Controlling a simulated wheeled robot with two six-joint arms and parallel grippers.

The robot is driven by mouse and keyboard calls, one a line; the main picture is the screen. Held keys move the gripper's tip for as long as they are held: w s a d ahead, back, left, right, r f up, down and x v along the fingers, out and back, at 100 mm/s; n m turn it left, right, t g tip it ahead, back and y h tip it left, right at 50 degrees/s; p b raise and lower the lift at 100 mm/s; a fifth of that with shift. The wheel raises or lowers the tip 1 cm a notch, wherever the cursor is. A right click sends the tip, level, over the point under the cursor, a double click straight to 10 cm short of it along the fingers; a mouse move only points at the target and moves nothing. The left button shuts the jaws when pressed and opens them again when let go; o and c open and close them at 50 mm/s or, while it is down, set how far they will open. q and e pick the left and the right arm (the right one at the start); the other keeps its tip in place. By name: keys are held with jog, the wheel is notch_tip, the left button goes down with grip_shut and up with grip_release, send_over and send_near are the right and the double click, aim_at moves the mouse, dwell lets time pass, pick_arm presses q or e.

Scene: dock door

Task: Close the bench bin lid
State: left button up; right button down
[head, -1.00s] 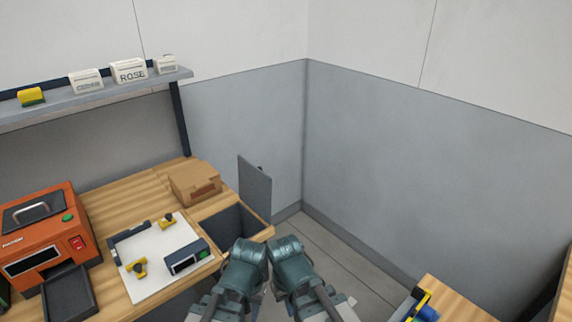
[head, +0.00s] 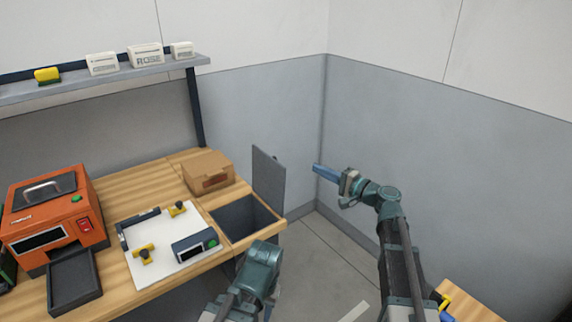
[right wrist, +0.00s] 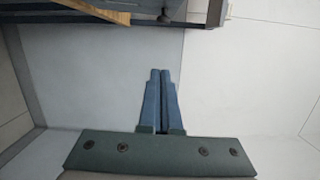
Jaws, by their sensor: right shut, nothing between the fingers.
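The bench bin (head: 243,213) is a dark square opening set into the right end of the wooden bench. Its grey lid (head: 268,174) stands upright, open, at the bin's far right edge. My right gripper (head: 316,169) is shut and empty, with blue fingers pointing left toward the lid. It appears apart from the lid, to its right. In the right wrist view my right gripper's fingers (right wrist: 160,74) lie together with nothing between them. My left arm is in front of the bench, but its gripper fingers do not show.
A cardboard box (head: 208,172) sits behind the bin. A white mat (head: 165,266) with yellow clamps and a small dark device (head: 194,246) lies left of it. An orange machine (head: 55,212) stands farther left. Grey walls meet behind the lid; the floor to the right is open.

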aim_at(270, 179)
jog(key=w+a, duration=0.4)
jog(key=a, duration=0.6)
jog(key=shift+w+a+r, duration=0.2)
jog(key=shift+w+a, duration=0.1)
jog(key=shift+w, duration=0.05)
